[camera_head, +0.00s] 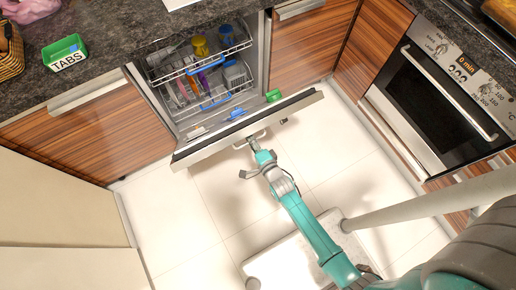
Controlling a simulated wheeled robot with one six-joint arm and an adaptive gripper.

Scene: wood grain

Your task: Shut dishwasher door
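The dishwasher door (200,153) is partly open and tilted outward from the cabinet, its top edge running diagonally across the middle of the view. Inside the dishwasher, racks (213,68) hold cups, plates and cutlery. My gripper (253,144) is at the outer side of the door, close under its edge near the middle. It looks near or touching the door, but the contact is too small to make out. Whether its fingers are open or shut does not show clearly.
A green TABS box (66,54) and a wicker basket (10,52) stand on the dark counter (115,35). An oven (435,95) is at the right. Wooden cabinets flank the dishwasher. The pale tiled floor (175,220) is clear left of my arm.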

